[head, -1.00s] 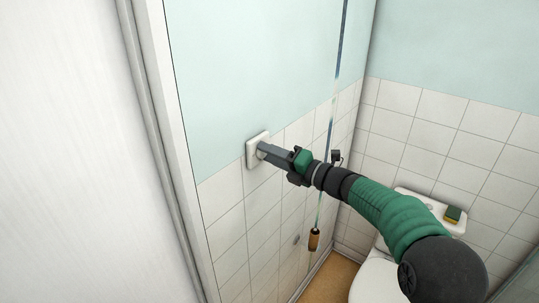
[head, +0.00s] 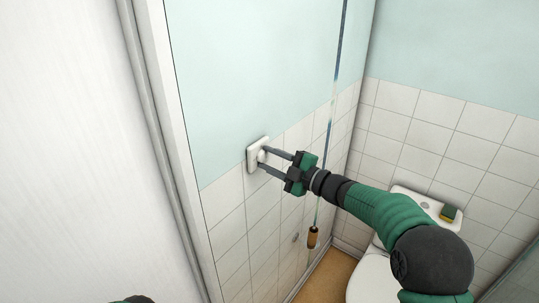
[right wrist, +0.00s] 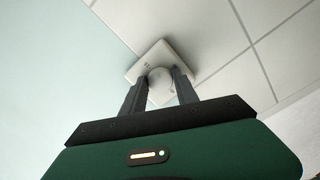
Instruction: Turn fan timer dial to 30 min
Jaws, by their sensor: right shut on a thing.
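The fan timer is a white square plate (head: 254,154) on the left wall, at the line between the painted wall and the tiles. Its round white dial (right wrist: 160,82) shows in the right wrist view, between the two fingers. My right gripper (head: 264,158) reaches the plate from the right and is shut on the dial, one finger on each side. The dial's markings and its setting are too small to read. Of my left arm only a dark piece shows at the bottom edge of the head view; its gripper is not visible.
A white door frame (head: 165,130) edges the wall at the left.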

